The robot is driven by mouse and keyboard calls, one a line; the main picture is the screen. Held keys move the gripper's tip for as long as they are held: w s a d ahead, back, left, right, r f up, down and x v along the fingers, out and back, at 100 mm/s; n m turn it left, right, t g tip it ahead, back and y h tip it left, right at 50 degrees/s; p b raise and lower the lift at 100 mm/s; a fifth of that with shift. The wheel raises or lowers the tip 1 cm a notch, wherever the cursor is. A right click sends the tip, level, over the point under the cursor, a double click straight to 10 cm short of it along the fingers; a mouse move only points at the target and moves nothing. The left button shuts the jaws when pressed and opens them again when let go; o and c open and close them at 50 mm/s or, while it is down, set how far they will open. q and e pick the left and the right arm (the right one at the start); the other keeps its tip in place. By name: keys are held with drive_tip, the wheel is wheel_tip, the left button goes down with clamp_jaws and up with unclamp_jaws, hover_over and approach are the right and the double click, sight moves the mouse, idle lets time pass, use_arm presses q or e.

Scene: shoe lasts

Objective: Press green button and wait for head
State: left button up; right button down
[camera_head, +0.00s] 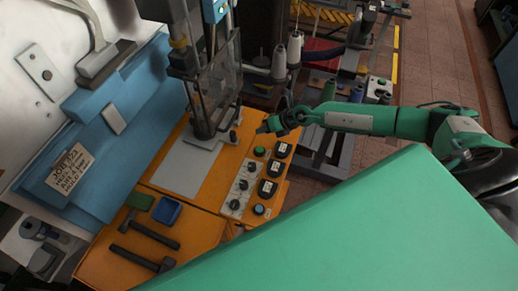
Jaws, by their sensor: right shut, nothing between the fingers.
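The green button (260,151) sits near the top of the control panel on the orange machine table (165,231). My right gripper (262,128) is shut and empty, just above and beyond the green button in the picture. I cannot tell its height above the panel, and no contact with the button is visible. The machine's head (206,125) stands behind its clear guard, left of the gripper, over a grey plate (185,168). My left gripper is out of view.
Hammers (150,235) and a blue tray (167,210) lie at the table's front left. Thread cones (294,48) stand behind the gripper. My green body hides the lower right.

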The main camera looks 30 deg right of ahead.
drive_tip(key=f+b, duration=0.1)
drive_tip(key=b, duration=0.7)
hover_over(263, 150)
wheel_tip(263, 150, down, 6)
drive_tip(key=shift+a+f, duration=0.15)
drive_tip(key=shift+f, duration=0.65)
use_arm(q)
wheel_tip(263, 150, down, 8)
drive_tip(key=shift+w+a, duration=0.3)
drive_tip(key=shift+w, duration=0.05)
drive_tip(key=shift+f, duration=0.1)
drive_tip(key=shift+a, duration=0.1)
use_arm(e)
drive_tip(key=shift+f, duration=0.15)
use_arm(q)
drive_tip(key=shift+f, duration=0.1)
use_arm(e)
drive_tip(key=shift+f, duration=0.3)
